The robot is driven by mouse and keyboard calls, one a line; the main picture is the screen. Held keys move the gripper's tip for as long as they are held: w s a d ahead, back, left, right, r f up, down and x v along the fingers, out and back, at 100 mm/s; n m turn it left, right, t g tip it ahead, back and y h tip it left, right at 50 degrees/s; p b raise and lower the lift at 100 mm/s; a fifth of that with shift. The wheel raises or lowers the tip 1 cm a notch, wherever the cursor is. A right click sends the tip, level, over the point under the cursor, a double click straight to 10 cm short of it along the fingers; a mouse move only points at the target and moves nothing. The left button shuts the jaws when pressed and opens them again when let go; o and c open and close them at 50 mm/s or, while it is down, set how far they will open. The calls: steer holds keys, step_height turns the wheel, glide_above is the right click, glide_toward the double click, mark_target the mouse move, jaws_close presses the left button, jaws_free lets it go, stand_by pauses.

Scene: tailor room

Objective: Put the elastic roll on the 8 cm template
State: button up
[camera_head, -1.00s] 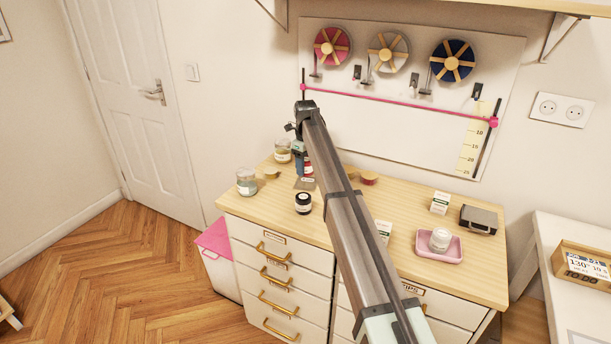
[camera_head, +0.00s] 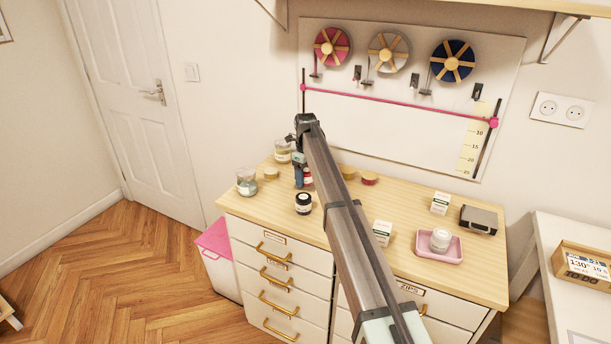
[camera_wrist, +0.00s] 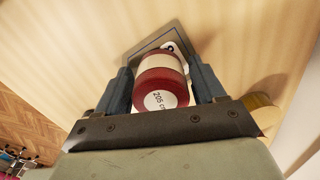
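The elastic roll (camera_wrist: 161,72) is a red spool with a pale band and a "205 cm" end label. In the wrist view, it sits between the two blue fingers of my gripper (camera_wrist: 162,66), which look closed against its sides. A grey square plate (camera_wrist: 137,49), apparently the template, lies on the wooden top under and beyond the roll; its size marking is not readable. Whether the roll touches the plate I cannot tell. In the head view, my gripper (camera_head: 300,170) is low over the dresser's back left, with a bit of the red roll (camera_head: 308,178) showing.
A dark jar (camera_head: 303,203) stands close in front of the gripper. Glass jars (camera_head: 246,183) stand to the left, and small gold and red rolls (camera_head: 369,179) to the right. A pink tray (camera_head: 439,254) with a white jar is farther right. The wooden top (camera_head: 405,205) has clear room mid-right.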

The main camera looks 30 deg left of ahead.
mark_target(306, 169)
steer(key=shift+o, duration=0.9)
step_height(306, 169, up, 12)
steer(key=shift+r, duration=0.2)
